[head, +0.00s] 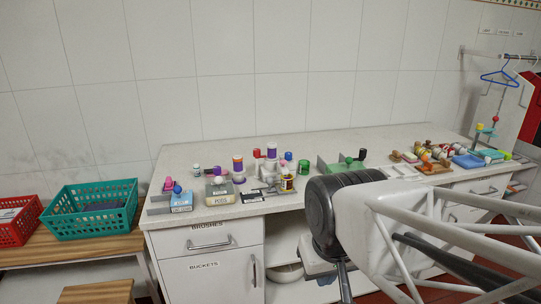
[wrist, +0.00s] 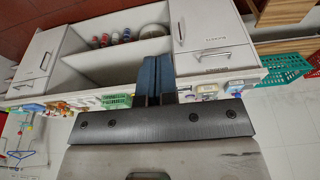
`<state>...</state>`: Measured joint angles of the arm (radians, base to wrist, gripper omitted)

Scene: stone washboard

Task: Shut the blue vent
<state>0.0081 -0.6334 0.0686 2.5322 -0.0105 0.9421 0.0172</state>
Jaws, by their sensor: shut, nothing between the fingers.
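A blue low block (head: 178,203) with a small label sits at the left front of the counter. A grey piece is at its left and a blue knob is on top; it is the likeliest blue vent, but I cannot tell whether it is open or shut. It also shows, small and upside down, in the wrist view (wrist: 236,84). My gripper (wrist: 155,62) is shut and empty, its blue-grey fingers together in front of the cabinet, apart from the blue block.
Another blue item (head: 468,161) lies at the far right among colourful pieces. Green (head: 92,209) and red (head: 18,219) baskets stand on a bench at left.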

